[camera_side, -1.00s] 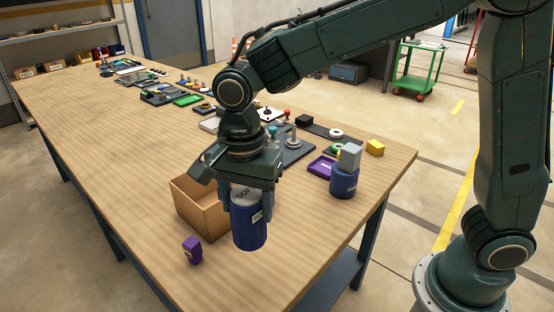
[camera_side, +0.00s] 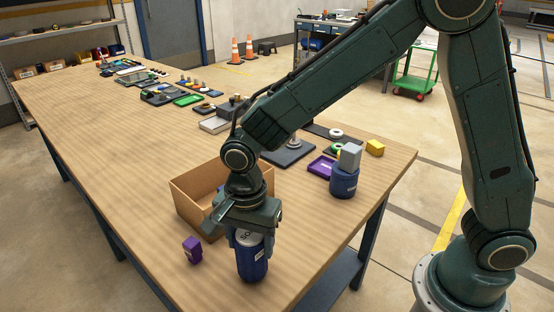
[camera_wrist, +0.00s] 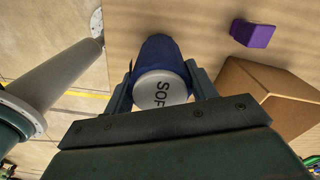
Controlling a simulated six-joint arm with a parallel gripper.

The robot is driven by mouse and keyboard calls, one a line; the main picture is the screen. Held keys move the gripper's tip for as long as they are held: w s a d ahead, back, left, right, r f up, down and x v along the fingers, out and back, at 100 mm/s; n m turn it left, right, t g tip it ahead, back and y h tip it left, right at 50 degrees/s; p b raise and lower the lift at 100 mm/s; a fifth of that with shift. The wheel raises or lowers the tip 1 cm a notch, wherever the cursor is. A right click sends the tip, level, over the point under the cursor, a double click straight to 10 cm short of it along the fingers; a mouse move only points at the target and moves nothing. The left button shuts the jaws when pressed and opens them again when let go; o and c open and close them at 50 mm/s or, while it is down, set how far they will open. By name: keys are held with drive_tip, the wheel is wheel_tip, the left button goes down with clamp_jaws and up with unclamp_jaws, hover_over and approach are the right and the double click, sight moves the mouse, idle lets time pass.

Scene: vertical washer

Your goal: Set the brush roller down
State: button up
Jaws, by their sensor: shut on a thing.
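The brush roller appears as a blue upright cylinder (camera_side: 252,268) with a pale grey top lettered "SOF", partly covered by the gripper. My gripper (camera_side: 249,243) points down and is shut around its upper part. In the wrist view the roller (camera_wrist: 157,55) sits between the two fingers of my gripper (camera_wrist: 160,82). Its lower end is over the front part of the wooden table (camera_side: 120,170), at or very near the surface; I cannot tell whether it touches.
An open cardboard box (camera_side: 195,200) stands just behind the roller. A small purple block (camera_side: 192,250) lies to its left. A blue holder (camera_side: 344,183) with a grey block, a purple tray (camera_side: 321,167) and a yellow block (camera_side: 375,148) are at right. The table's front edge is close.

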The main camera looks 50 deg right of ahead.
drive_tip(key=shift+f, duration=0.65)
drive_tip(key=shift+f, duration=0.15)
drive_tip(key=o, duration=1.1)
wheel_tip(320, 180, up, 12)
drive_tip(key=shift+r, duration=0.1)
drive_tip(key=shift+r, duration=0.1)
